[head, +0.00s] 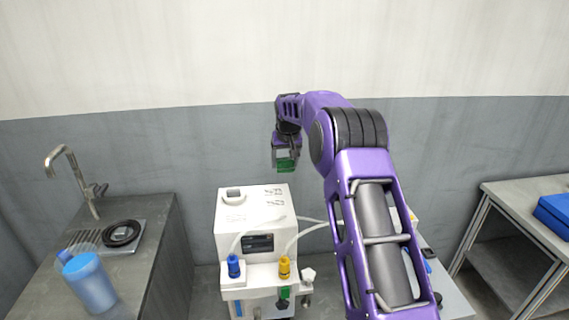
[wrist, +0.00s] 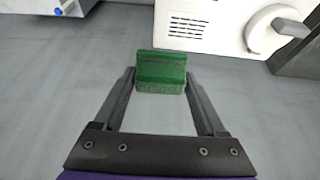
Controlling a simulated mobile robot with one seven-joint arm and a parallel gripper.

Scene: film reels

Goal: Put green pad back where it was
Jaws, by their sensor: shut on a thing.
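The green pad (wrist: 161,72) is a small ridged green block held between the fingertips of my gripper (wrist: 161,82) in the wrist view. In the head view the green pad (head: 286,163) hangs under my gripper (head: 286,153), in the air above and behind the white machine (head: 254,212). My gripper is shut on the pad. Another green part (head: 284,293) shows low on the machine's front, under the yellow cap. My arm hides the area to the right of the machine.
A counter with a sink (head: 124,238), tap (head: 72,165) and blue container (head: 89,283) stands at left. The machine carries a blue cap (head: 233,266) and a yellow cap (head: 284,267) with tubes. A metal table (head: 519,215) with a blue case (head: 556,212) is at right.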

